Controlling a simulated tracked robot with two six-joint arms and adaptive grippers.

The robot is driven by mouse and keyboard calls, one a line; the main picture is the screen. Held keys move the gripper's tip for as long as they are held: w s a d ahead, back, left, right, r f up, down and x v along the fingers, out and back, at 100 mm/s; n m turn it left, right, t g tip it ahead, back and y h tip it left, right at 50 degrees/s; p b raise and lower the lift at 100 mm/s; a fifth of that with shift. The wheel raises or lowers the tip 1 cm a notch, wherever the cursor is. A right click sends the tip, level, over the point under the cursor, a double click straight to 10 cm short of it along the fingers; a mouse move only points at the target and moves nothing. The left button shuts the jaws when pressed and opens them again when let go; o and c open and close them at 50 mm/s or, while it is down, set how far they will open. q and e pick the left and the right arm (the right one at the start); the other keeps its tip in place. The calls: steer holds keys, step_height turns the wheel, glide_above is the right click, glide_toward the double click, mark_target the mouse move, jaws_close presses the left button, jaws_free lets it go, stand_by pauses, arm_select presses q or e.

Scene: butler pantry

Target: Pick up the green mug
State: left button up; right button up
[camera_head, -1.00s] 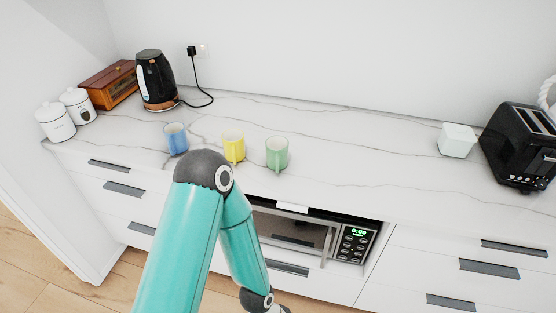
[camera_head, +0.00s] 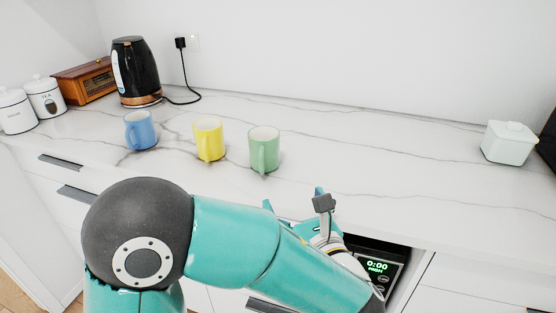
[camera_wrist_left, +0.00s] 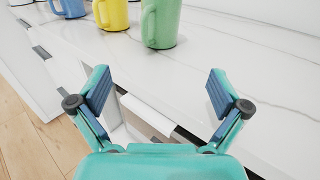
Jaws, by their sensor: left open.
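The green mug (camera_head: 265,148) stands upright on the marble counter, the rightmost of three mugs in the head view. Its handle points toward the front. In the left wrist view the green mug (camera_wrist_left: 162,24) is at the top, its upper part cut off. My left gripper (camera_head: 296,203) is at the counter's front edge, in front of and to the right of the mug, partly hidden by my arm. In the left wrist view my left gripper (camera_wrist_left: 158,92) is open, with nothing between its fingers and the mug beyond them. My right gripper is not in view.
A yellow mug (camera_head: 209,140) stands just left of the green one, and a blue mug (camera_head: 141,131) further left. A black kettle (camera_head: 135,72) is behind them. A white lidded box (camera_head: 508,143) stands far right. The counter (camera_head: 385,160) between it and the green mug is clear.

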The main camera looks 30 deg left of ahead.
mark_target(269, 153)
arm_select(q)
steer(key=x, duration=1.1)
steer(key=shift+w+a+r, duration=0.1)
steer(key=shift+w+a, duration=0.05)
steer(key=shift+w, duration=0.15)
steer(key=shift+r+p+x, duration=0.2)
steer(key=shift+p+x, duration=0.05)
steer(key=shift+x, duration=1.05)
steer(key=shift+r+p+x, duration=0.15)
steer(key=shift+p+x, duration=0.1)
steer(key=shift+x, duration=1.05)
steer(key=shift+c, duration=0.3)
steer(key=c, duration=1.3)
steer(key=shift+c, duration=0.6)
steer(key=shift+r, duration=0.15)
